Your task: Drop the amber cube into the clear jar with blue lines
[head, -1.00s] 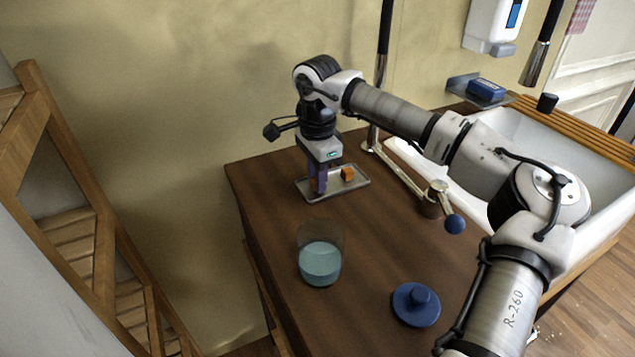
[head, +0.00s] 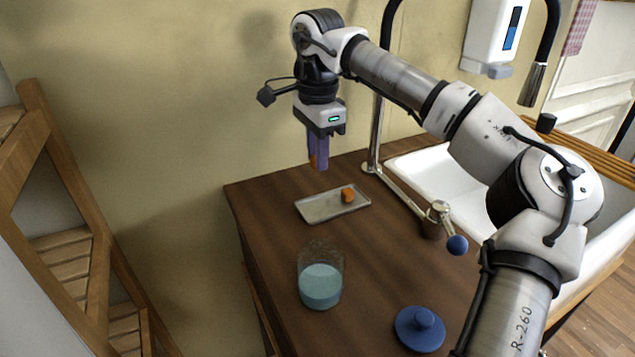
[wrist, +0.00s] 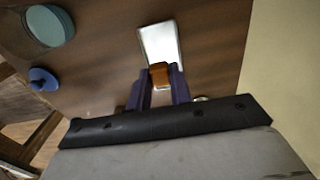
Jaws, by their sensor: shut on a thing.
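My gripper (head: 317,164) is raised above the back left of the counter, with its purple fingers shut on the amber cube (head: 313,160). The fingers mostly hide the cube in the head view; in the wrist view it shows between the fingertips (wrist: 159,70). The clear jar (head: 320,284) stands upright on the counter, in front of and below my gripper. Its lower part looks blue-teal, its upper part is see-through, and its top is open. I cannot make out separate blue lines. The jar is at the upper left of the wrist view (wrist: 48,26).
A shallow grey tray (head: 318,208) holds another orange cube (head: 348,194). A blue knobbed lid (head: 420,329) lies right of the jar. A tap lever with a blue ball (head: 457,245) and the white sink (head: 440,172) are at right. The wall is close behind my gripper.

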